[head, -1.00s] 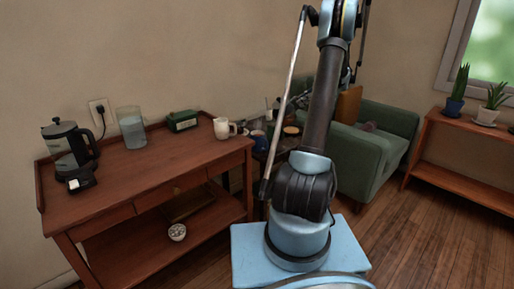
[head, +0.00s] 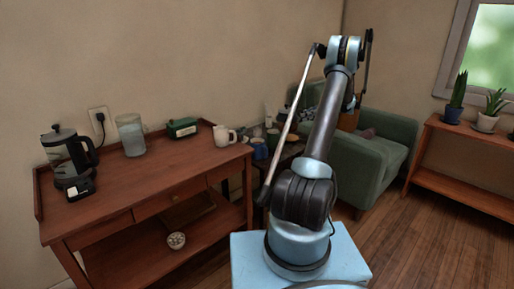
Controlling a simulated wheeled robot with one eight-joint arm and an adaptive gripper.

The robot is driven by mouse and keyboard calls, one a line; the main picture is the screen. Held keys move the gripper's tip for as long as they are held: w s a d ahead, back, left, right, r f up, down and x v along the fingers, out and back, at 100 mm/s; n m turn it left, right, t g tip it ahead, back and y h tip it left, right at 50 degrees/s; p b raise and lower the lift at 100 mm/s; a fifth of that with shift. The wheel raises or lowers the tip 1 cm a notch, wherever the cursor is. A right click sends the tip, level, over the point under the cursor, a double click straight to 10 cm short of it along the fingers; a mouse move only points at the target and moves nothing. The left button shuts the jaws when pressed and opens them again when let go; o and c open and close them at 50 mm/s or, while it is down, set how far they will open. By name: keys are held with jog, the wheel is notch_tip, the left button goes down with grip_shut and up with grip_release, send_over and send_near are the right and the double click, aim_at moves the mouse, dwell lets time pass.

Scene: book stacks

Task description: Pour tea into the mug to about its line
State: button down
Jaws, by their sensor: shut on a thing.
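A cream mug or small jug (head: 221,136) with a handle stands upright at the right end of the wooden cart. A blue mug (head: 259,149) stands on a low dark side table just right of the cart, partly among other small items. No fill line or tea can be made out in either. My arm rises in front and bends over at the top. Its far end goes down behind my own arm link, so I cannot make out my gripper or what it holds. No teapot can be told for sure.
The cart (head: 135,178) also bears a glass-and-black kettle (head: 66,158), a glass jar (head: 131,136) and a green box (head: 182,128). A small bowl (head: 176,240) sits on its lower shelf. A green armchair (head: 385,155) and plant shelf (head: 465,135) stand right. Floor between them is clear.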

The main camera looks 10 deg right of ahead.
jog(key=shift+w+d+f+y+b, duration=0.15)
jog(key=shift+f+y+b, duration=0.15)
jog(key=shift+f+b, duration=0.2)
jog(key=shift+r, duration=0.1)
